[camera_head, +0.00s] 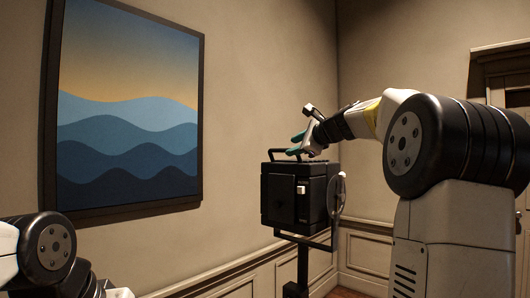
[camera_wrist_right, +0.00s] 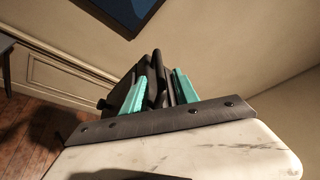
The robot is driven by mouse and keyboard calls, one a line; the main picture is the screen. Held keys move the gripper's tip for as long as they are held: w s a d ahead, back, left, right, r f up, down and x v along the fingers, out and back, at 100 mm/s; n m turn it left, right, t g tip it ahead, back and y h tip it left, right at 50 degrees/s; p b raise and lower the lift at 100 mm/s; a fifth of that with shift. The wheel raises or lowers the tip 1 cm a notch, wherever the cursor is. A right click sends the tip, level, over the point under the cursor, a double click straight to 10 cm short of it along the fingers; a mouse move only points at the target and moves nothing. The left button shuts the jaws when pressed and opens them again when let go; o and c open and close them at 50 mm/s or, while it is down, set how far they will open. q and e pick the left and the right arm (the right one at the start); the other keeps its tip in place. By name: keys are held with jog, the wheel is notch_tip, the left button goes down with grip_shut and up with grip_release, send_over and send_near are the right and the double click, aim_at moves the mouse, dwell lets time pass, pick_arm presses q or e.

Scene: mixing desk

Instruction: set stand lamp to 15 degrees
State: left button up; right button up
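The stand lamp (camera_head: 280,198) is a black box-shaped head on a dark post, with a bar handle (camera_head: 285,153) on top and a small white label or switch on its face. My right gripper (camera_head: 296,144) is at the top of the lamp, by the handle. Its teal fingers are apart. In the right wrist view the gripper (camera_wrist_right: 159,85) has the dark handle bar (camera_wrist_right: 157,66) between its fingers, with gaps beside it; contact cannot be made out. The lamp's angle is not readable. My left arm shows at the lower left, its gripper out of frame.
A framed wave picture (camera_head: 128,115) hangs on the left wall. A round clear or metallic disc (camera_head: 338,195) is at the lamp head's right side. Panelled walls meet in the corner behind the lamp. A door frame (camera_head: 500,75) is at the far right.

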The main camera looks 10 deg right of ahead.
aim_at(283, 151)
jog(key=x, duration=0.7)
jog(key=shift+w+a, duration=0.15)
grip_shut()
jog(key=shift+f, duration=0.1)
dwell(1.1)
